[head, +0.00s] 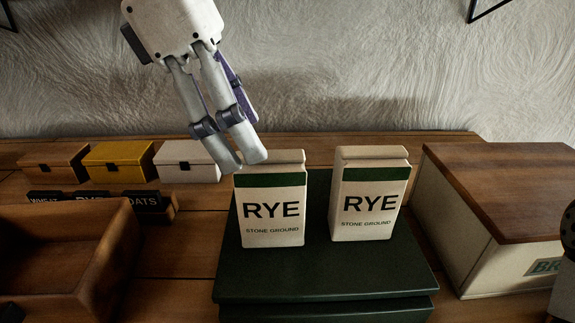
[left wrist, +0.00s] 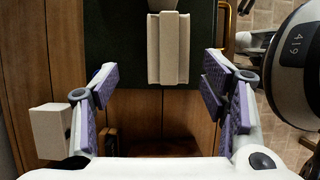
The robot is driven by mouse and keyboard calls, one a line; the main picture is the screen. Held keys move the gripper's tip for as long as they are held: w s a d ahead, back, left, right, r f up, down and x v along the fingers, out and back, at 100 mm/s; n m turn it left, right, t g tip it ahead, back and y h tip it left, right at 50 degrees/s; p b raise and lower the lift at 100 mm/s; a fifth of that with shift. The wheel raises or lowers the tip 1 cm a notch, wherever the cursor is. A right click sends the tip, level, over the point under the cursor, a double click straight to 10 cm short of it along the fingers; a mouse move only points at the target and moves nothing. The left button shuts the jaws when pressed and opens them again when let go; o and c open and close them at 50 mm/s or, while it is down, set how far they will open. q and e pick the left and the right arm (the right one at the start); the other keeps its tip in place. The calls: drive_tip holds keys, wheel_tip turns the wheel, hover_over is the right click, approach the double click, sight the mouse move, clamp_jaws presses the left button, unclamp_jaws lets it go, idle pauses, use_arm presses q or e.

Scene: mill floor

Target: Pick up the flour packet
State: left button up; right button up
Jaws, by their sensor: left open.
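Two cream flour packets with green bands, both marked RYE STONE GROUND, stand upright side by side on a dark green box (head: 325,278). The left packet (head: 273,222) and the right packet (head: 368,205) have a clear gap between them. My left gripper (head: 243,160) is open, with its fingertips at the upper left of the left packet. In the left wrist view the open gripper (left wrist: 158,82) is empty. There, the nearer packet (left wrist: 168,48) lies ahead of the gap between the fingers, with the other packet (left wrist: 162,5) beyond it. My right gripper is not in view.
A wooden tray (head: 120,255) is at the left, by a sign rack (head: 100,200). Brown (head: 55,163), yellow (head: 118,160) and white (head: 188,160) boxes line the back. A large wooden-lidded bin (head: 505,185) stands at the right.

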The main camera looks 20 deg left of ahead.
sight(283, 202)
use_arm(q)
drive_tip(key=f, duration=0.1)
drive_tip(key=d+f, duration=0.1)
drive_tip(key=s+f, duration=0.1)
drive_tip(key=shift+d+f, duration=0.25)
drive_tip(key=shift+f, duration=0.1)
drive_tip(key=x, duration=0.3)
drive_tip(key=b+x, duration=0.1)
drive_tip(key=x, duration=0.3)
drive_tip(key=shift+w+d+f, duration=0.1)
drive_tip(key=shift+w+d, duration=0.1)
drive_tip(key=shift+w, duration=0.05)
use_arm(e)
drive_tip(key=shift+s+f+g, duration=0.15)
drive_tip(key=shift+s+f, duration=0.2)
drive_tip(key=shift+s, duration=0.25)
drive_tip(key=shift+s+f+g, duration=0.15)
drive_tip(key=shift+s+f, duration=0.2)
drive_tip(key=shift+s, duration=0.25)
use_arm(q)
clamp_jaws()
